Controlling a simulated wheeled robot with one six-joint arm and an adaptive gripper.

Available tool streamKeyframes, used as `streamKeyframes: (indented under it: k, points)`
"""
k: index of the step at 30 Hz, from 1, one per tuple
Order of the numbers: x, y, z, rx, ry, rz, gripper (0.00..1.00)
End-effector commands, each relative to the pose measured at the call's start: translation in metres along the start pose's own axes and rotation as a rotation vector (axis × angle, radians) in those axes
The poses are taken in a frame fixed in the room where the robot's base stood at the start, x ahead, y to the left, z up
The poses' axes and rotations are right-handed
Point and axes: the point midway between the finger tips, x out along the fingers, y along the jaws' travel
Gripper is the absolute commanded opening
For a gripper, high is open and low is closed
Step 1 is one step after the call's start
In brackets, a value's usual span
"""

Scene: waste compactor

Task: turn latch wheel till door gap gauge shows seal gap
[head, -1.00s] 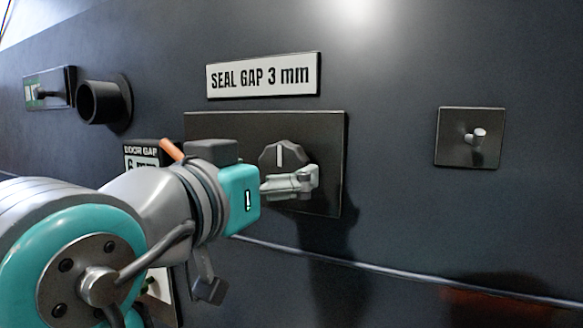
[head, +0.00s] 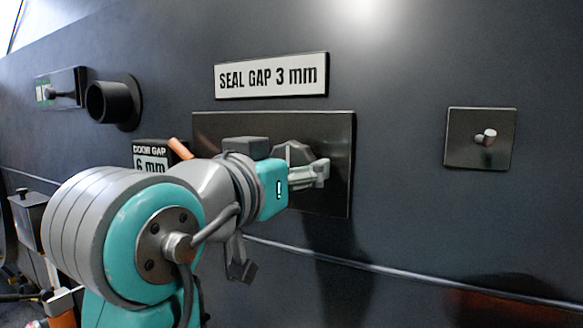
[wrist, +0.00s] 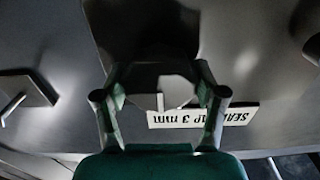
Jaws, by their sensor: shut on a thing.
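The latch wheel, a dark faceted knob (head: 293,151), sits on a dark plate (head: 225,125). My gripper (head: 318,174) reaches it from the left and is shut on it, hiding its lower part. In the wrist view the fingers of my gripper (wrist: 160,92) stand on either side of the dark wheel (wrist: 150,82), which shows a pale mark. The door gap gauge (head: 152,164) behind my arm reads 6 mm; its lower part is hidden. The label (head: 272,76) above the plate reads "SEAL GAP 3 mm" and appears upside down in the wrist view (wrist: 200,117).
A black round tube (head: 113,102) juts from the wall at left, beside a small panel with a lever (head: 62,89). A square plate with a short peg (head: 480,139) is at right. A thin rail (head: 370,267) runs below. The wall between plate and peg is clear.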

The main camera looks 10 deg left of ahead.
Motion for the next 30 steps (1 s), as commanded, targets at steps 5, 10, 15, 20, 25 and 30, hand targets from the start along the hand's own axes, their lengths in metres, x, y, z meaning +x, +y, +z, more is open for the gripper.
streamKeyframes:
  k: [5, 10, 15, 20, 25, 30]
  points:
    - [0.0001, 0.0001, 0.0001, 0.016, 0.000, 0.001, 0.35]
    - [0.0001, 0.0001, 0.0002, 0.077, 0.000, 0.001, 0.35]
    - [0.0001, 0.0000, 0.0002, 0.192, 0.000, 0.001, 0.35]
    - [0.0001, 0.0000, 0.0003, 0.334, 0.000, 0.001, 0.35]
    - [0.0001, 0.0000, 0.0003, 0.497, -0.001, 0.001, 0.35]
    - [0.0001, 0.0000, 0.0003, 0.659, -0.001, 0.001, 0.35]
